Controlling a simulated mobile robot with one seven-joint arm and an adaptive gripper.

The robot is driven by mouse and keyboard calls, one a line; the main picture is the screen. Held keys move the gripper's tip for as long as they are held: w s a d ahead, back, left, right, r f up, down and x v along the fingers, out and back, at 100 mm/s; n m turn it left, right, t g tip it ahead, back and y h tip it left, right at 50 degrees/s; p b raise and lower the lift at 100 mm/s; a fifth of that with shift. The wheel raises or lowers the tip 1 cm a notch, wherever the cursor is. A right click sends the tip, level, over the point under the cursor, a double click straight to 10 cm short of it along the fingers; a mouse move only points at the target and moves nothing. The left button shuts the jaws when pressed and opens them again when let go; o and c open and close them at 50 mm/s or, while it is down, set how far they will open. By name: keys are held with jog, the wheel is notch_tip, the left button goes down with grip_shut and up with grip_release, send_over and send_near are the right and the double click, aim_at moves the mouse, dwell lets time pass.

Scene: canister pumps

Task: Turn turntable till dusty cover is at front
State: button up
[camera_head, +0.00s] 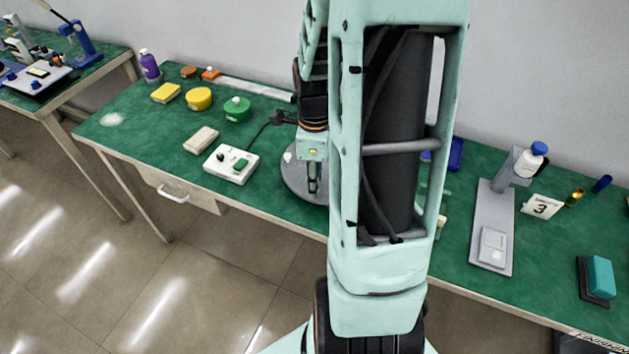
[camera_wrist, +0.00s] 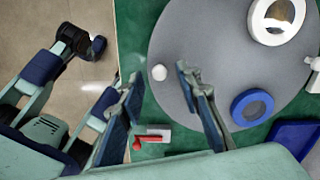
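The grey round turntable (camera_wrist: 205,70) fills much of the wrist view; in the head view its left part (camera_head: 297,183) shows beside my arm. A white ring-shaped piece with a brownish, speckled middle (camera_wrist: 278,18) lies on its upper right; it may be the dusty cover. A blue ring (camera_wrist: 252,107) lies at the lower right. A small white knob (camera_wrist: 159,72) sits near the disc's left edge. My gripper (camera_wrist: 157,76) is open, with its fingertips on either side of the knob in the picture. I cannot tell whether they touch it.
A white piece with a red lever (camera_wrist: 152,138) and a blue tray (camera_wrist: 295,140) lie near the disc. A grey stand with a bottle (camera_head: 493,225) is at right. My arm hides the table's middle.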

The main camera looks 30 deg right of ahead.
jog(key=shift+f, duration=0.3)
grip_shut()
dwell(0.3)
